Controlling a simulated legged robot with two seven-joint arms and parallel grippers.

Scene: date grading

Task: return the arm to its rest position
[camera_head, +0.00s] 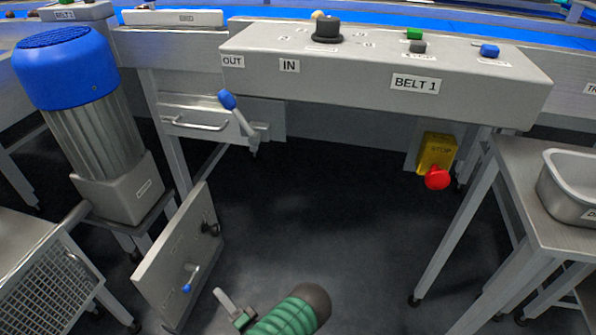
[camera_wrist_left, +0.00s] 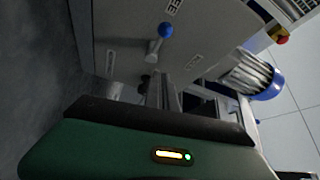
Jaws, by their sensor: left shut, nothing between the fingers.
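My left gripper (camera_head: 222,298) shows at the bottom of the head view, low over the dark floor, beside my green-sleeved arm. It is shut with nothing between its fingers. In the left wrist view its grey fingers (camera_wrist_left: 165,92) extend from the green and black housing toward a grey panel. That tilted panel (camera_head: 165,262), with a blue-tipped lever and a black knob, stands to the left of the gripper in the head view. A gap appears between the gripper and the panel there. My right gripper is not in view.
The BELT 1 console (camera_head: 385,85) spans the top. A blue-knobbed lever (camera_head: 237,115) sticks out below it. A red stop button (camera_head: 437,178) hangs at right. A blue-capped motor (camera_head: 80,110) stands left, a side table (camera_head: 520,165) right. The middle floor (camera_head: 320,220) is clear.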

